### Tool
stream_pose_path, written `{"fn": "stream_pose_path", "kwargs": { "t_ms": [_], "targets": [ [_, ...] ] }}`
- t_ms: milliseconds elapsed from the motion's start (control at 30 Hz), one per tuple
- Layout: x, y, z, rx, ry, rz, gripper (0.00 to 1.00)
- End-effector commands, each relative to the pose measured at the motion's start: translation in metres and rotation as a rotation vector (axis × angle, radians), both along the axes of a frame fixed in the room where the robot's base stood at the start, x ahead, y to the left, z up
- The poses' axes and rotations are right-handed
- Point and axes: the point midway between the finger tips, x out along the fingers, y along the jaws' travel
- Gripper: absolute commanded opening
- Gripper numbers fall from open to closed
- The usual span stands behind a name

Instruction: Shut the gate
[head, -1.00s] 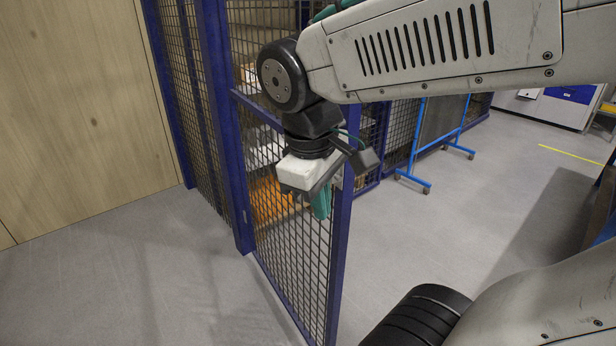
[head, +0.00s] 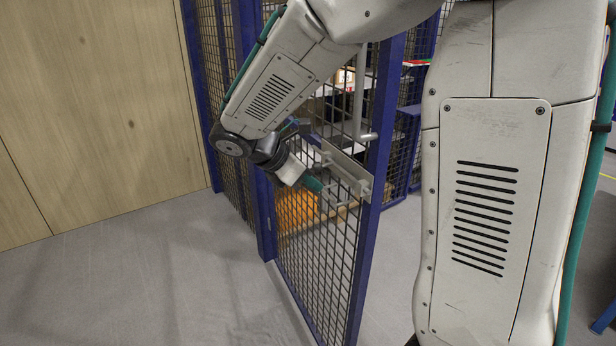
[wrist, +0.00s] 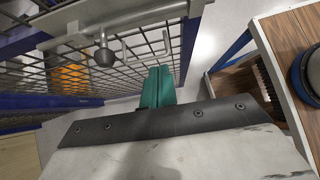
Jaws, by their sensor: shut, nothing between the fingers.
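The gate (head: 362,265) is a blue-framed mesh panel. It stands open, swung out from the cage towards me, with its free edge nearest me. A grey handle bar (head: 359,100) and a pale latch plate (head: 345,172) sit near that edge. My gripper (head: 313,185), with teal fingers, is shut and empty in front of the mesh, left of the latch plate. Contact cannot be told. In the wrist view the closed fingers (wrist: 158,88) show beside the gate's blue post (wrist: 189,42), with its handle knob (wrist: 104,57) at upper left.
A blue cage post (head: 265,215) stands at the gate's left side, and a wooden wall (head: 90,110) is further left. An orange item (head: 296,208) shows behind the mesh. The floor (head: 180,270) at left is clear. A brown-topped table (wrist: 290,40) shows in the wrist view.

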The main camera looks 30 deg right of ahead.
Motion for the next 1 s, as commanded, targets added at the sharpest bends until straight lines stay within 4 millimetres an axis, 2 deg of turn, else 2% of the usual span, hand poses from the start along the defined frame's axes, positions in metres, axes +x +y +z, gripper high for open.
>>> {"fn": "stream_pose_path", "kwargs": {
  "t_ms": [233,400,500,1000],
  "targets": [
    [-0.006,-0.039,-0.039,0.0,0.004,-0.005,0.0],
    [-0.009,-0.064,-0.039,0.001,-0.002,-0.006,0.0],
    [-0.01,-0.073,-0.039,0.001,-0.001,-0.005,0.0],
    [-0.01,-0.078,-0.038,0.001,-0.001,-0.001,0.0]
  ]
}}
